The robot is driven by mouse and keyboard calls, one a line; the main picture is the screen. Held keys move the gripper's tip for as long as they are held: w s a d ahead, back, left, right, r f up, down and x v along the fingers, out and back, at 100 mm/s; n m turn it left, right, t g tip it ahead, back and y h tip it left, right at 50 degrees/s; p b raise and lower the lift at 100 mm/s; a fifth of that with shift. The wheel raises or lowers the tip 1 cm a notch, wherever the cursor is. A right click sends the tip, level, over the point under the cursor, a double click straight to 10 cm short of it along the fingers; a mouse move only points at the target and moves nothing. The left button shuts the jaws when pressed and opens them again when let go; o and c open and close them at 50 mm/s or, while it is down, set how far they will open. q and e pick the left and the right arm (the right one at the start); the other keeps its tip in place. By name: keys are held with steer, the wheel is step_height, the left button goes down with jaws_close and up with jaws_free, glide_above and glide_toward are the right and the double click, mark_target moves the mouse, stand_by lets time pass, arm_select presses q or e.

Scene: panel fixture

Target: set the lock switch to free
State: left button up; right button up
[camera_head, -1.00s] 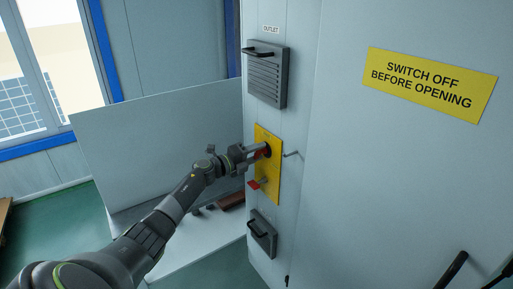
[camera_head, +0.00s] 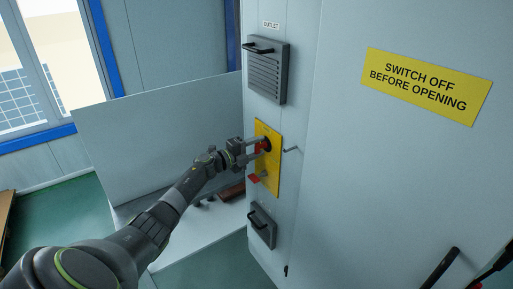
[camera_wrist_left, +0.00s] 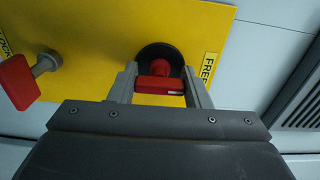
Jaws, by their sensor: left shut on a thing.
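The yellow panel (camera_head: 273,182) is on the narrow side of the pale cabinet. The wrist view shows it (camera_wrist_left: 100,22) with a FREE label (camera_wrist_left: 209,67) at right and a LOCK label (camera_wrist_left: 4,42) at far left. The lock switch (camera_wrist_left: 160,82) is a red handle on a black round base, beside FREE. My left gripper (camera_head: 257,145) is at the panel's upper part, shut on the red handle, with one finger on each side. A second red lever (camera_wrist_left: 18,82) on a grey shaft stands left of it, apart from the gripper. My right gripper is not recognisable.
A louvred outlet cover (camera_head: 267,72) is above the panel and a dark-handled cover (camera_head: 262,226) below. A pale partition (camera_head: 160,140) stands behind my left arm. Dark bars (camera_head: 441,268) show at lower right.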

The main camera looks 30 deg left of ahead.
arm_select(q)
steer(key=o, duration=1)
steer(key=shift+s, duration=0.1)
steer(key=shift+b+v, duration=2.6)
steer(key=shift+v, duration=5.95)
